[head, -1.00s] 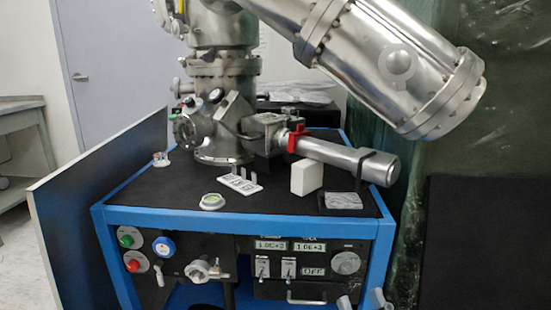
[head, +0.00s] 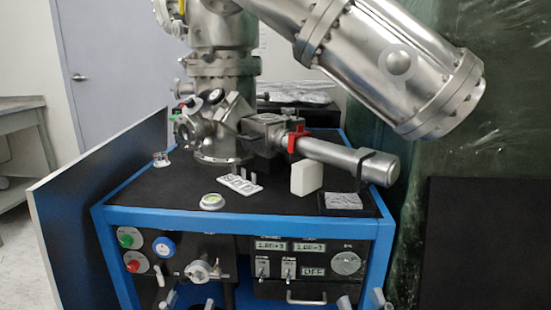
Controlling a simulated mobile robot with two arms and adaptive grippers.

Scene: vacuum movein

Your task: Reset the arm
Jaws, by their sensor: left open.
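The task names no object, only the arm. My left gripper (head: 189,301) shows at the bottom edge of the head view as two grey fingertips, apart and empty, in front of the blue-framed cart (head: 240,217). My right gripper (head: 361,300) shows at the bottom edge further right. Its two grey fingertips are also apart with nothing between them, near the cart's right front leg. The rest of both grippers and both arms is below the picture.
A steel vacuum chamber (head: 222,105) stands on the cart, with a large cylinder (head: 400,70) slanting above. Knobs and switches cover the front panel (head: 320,266).

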